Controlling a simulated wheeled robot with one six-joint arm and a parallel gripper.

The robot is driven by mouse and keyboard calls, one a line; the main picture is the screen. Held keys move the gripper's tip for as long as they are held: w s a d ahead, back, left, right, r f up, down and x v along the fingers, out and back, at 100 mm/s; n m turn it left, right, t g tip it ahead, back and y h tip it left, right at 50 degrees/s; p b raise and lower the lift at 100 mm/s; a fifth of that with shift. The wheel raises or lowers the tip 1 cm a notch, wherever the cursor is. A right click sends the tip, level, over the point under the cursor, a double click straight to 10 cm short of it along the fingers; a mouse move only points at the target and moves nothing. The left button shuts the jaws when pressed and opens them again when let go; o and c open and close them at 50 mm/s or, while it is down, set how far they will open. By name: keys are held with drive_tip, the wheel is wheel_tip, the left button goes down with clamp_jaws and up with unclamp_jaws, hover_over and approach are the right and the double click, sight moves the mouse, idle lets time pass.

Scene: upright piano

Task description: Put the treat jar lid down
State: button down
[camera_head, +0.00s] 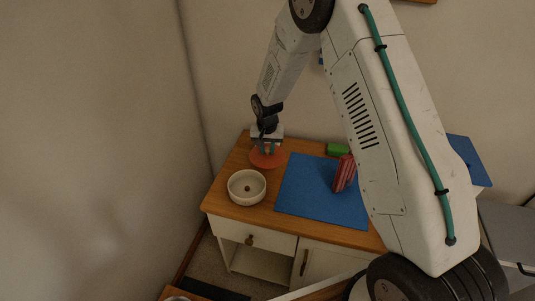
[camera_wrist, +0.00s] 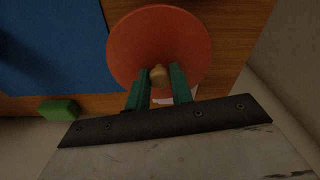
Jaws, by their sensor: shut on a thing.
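The treat jar lid is an orange-red disc (camera_head: 262,160) with a small tan knob; it fills the top middle of the wrist view (camera_wrist: 130,45). My gripper (camera_head: 268,149) is shut on the knob, with its green fingers on either side in the wrist view (camera_wrist: 159,80). The lid is over the wooden cabinet top (camera_head: 226,190) near its back left corner, behind the white bowl. Whether it touches the wood or hangs just above it, I cannot tell. No jar is clearly recognisable.
A white bowl (camera_head: 233,191) with a small brown piece inside stands at the front left. A blue mat (camera_head: 300,190) covers the middle. A red striped object (camera_head: 344,174) stands on it, partly behind my arm. A green block (camera_head: 337,150) lies at the back edge.

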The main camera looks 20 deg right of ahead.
sight(267, 153)
drive_tip(key=shift+f, duration=1.35)
drive_tip(key=shift+f, duration=0.35)
drive_tip(key=shift+f, duration=0.15)
drive_tip(key=c, duration=1.2)
unclamp_jaws()
drive_tip(key=shift+c, duration=0.2)
wheel_tip(267, 153, up, 13)
drive_tip(key=s, duration=0.1)
drive_tip(key=shift+s+a, duration=0.25)
drive_tip(key=shift+a, duration=0.05)
